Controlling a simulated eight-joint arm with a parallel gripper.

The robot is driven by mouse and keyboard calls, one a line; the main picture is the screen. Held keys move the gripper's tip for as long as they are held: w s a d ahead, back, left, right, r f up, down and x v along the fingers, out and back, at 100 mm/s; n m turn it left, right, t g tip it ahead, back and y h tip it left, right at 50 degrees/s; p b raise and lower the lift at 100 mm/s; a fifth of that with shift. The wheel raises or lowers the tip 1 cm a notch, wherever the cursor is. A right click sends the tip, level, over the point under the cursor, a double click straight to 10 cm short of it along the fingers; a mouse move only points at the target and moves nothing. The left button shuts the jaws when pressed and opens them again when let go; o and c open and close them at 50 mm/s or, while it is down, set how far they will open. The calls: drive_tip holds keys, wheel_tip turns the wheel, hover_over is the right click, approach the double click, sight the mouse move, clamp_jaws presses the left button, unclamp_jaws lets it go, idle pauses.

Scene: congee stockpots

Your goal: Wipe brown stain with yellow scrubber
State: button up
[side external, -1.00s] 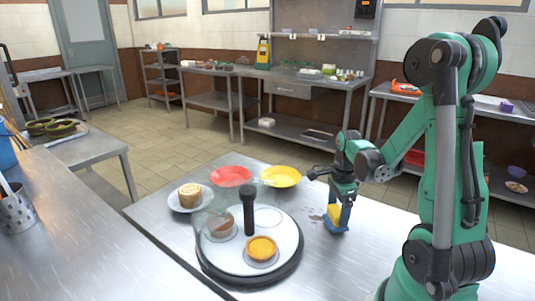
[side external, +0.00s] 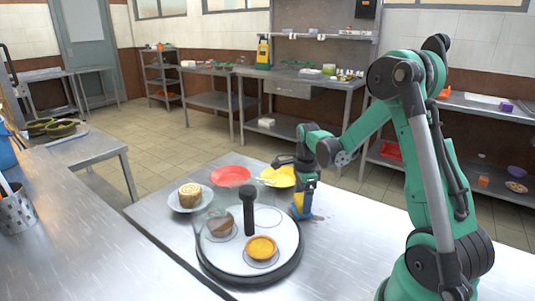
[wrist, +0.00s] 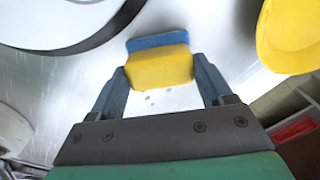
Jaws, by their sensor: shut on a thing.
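The yellow scrubber (wrist: 160,68), with a blue layer along one side, sits between the two fingers of my gripper (wrist: 163,82) in the wrist view. My gripper is shut on it. In the side view my gripper (side external: 303,208) points down and holds the scrubber (side external: 297,203) low at the steel tabletop, right of the round stand. I cannot tell for sure whether it touches the surface. A faint brownish mark (side external: 318,217) shows on the table just right of the scrubber. A few small spots (wrist: 151,97) show beside the scrubber in the wrist view.
A black-rimmed round stand (side external: 287,272) with a black post, a tart and a brown dessert is close on the left. A yellow plate (side external: 281,183), a red plate (side external: 231,183) and a white plate (side external: 178,208) with a roll cake stand behind. The table's front right is clear.

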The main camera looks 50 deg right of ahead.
drive_tip(key=shift+w+f, duration=0.25)
drive_tip(key=shift+w, duration=0.25)
drive_tip(key=shift+r, duration=0.35)
drive_tip(key=shift+s, duration=1.95)
drive_tip(key=shift+s+f, duration=0.1)
drive_tip(key=shift+s, duration=2.5)
drive_tip(key=shift+s+r, duration=0.2)
drive_tip(key=shift+r, duration=0.6)
drive_tip(key=shift+s+r, duration=0.15)
drive_tip(key=shift+r, duration=3.1)
